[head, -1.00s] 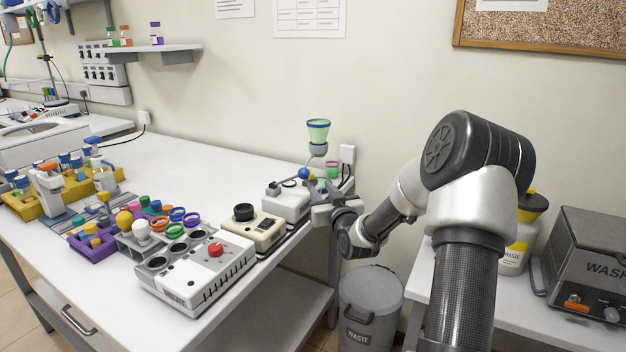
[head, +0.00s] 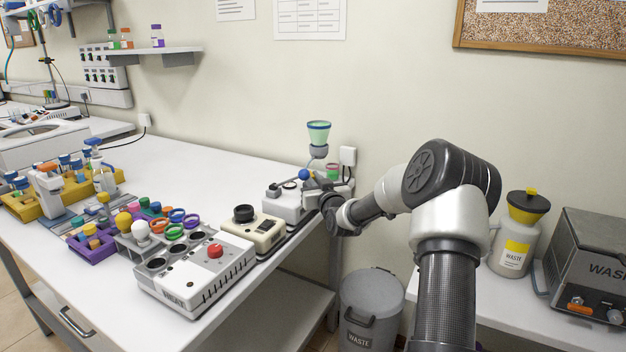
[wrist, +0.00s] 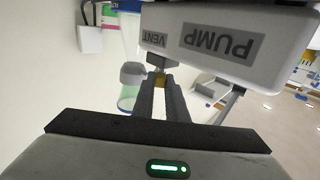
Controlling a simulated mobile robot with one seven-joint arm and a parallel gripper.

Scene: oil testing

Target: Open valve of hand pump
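The hand pump (head: 285,200) is a white box at the far right corner of the bench, with a blue ball knob (head: 304,174) on it. In the wrist view its body (wrist: 220,45) appears upside down, labelled PUMP and VENT. In the head view my gripper (head: 318,188) is at the pump's right side, and the valve is hidden.
A funnel with a green cup (head: 319,133) stands behind the pump. A beige device (head: 255,232) and a grey box with a red knob (head: 205,270) line the bench's front edge. A waste bin (head: 371,305) stands below. The bench's back middle is clear.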

